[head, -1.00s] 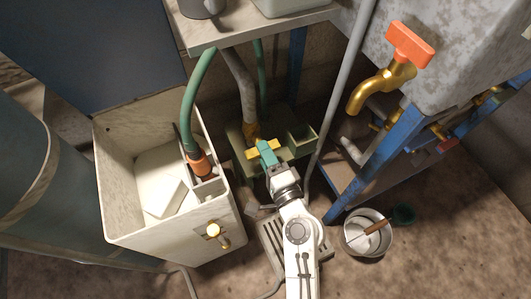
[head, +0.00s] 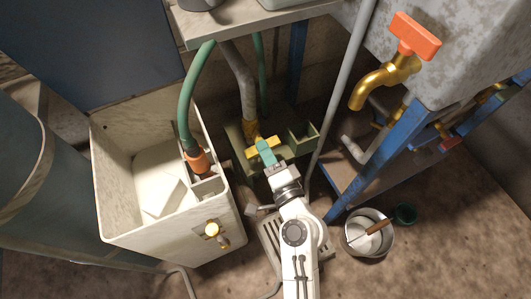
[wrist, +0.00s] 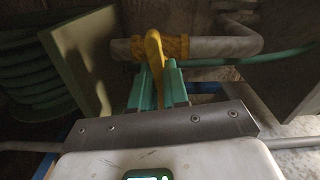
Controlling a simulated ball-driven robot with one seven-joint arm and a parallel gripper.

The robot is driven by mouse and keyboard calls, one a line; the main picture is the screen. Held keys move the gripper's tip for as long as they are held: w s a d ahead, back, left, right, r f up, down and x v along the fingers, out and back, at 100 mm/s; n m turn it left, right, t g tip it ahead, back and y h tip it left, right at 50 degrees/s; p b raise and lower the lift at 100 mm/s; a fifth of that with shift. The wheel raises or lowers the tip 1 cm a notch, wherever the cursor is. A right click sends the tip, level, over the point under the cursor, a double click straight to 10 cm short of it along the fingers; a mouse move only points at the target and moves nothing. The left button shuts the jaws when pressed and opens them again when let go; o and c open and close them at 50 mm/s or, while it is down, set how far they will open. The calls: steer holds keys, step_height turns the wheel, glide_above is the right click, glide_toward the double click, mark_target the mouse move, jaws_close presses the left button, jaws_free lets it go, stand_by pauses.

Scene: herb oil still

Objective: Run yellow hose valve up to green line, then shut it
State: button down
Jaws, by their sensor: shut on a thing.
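The yellow valve handle (head: 254,151) sits at the foot of a grey hose with a yellow collar (head: 249,128), low by the olive green box. My gripper (head: 266,153) has teal fingers and is shut on the handle. In the wrist view, the handle (wrist: 154,48) stands upright between the two fingers of my gripper (wrist: 159,85), in front of the yellow ribbed collar (wrist: 175,47) on the grey pipe. I cannot make out a green line or a liquid level in either view.
A cream tank (head: 118,215) with a green hose (head: 188,95) and orange fitting stands left. The olive box (head: 302,138) is just right of the handle. A brass tap with orange handle (head: 414,36), blue frame (head: 362,170) and bucket (head: 369,240) are right.

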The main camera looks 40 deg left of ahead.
steer(key=n+b, duration=0.6)
steer(key=n, duration=0.1)
steer(key=shift+f, duration=0.25)
steer(key=shift+r+n+b, duration=0.15)
steer(key=shift+n+b, duration=1.95)
steer(key=shift+n, duration=0.6)
steer(key=c, duration=1.1)
jaws_free()
steer(key=shift+r, duration=0.1)
steer(key=shift+d, duration=0.1)
